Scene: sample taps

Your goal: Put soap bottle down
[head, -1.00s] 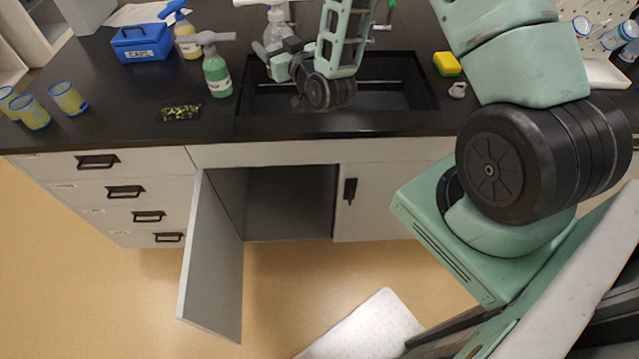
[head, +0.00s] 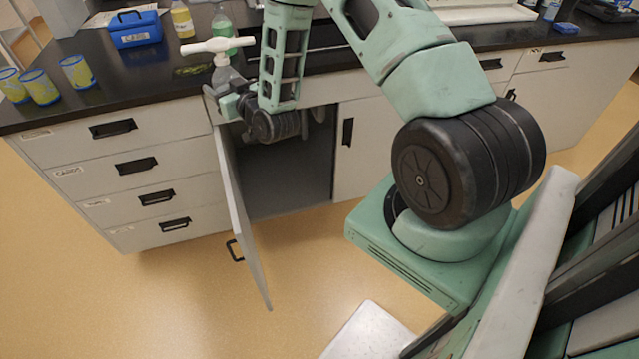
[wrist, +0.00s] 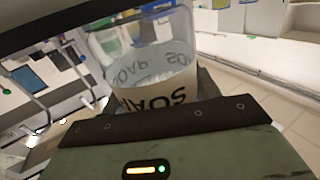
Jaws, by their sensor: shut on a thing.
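The soap bottle (head: 223,76) is clear with a white pump head, upright in the head view. In the wrist view the bottle (wrist: 150,65) fills the upper middle, with a "SOAP" label and clear liquid inside. My gripper (head: 228,100) is shut on it and holds it in front of the counter's front edge, above the open cabinet door's top. The bottle's lower part is hidden by the gripper. In the wrist view the fingertips are not clear.
The black counter (head: 90,95) holds a blue box (head: 136,32), a yellow bottle (head: 181,20), a green bottle (head: 222,22) and several yellow-blue cups (head: 40,87). The cabinet door (head: 240,215) stands open, and the dark cabinet inside (head: 290,185) shows free room.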

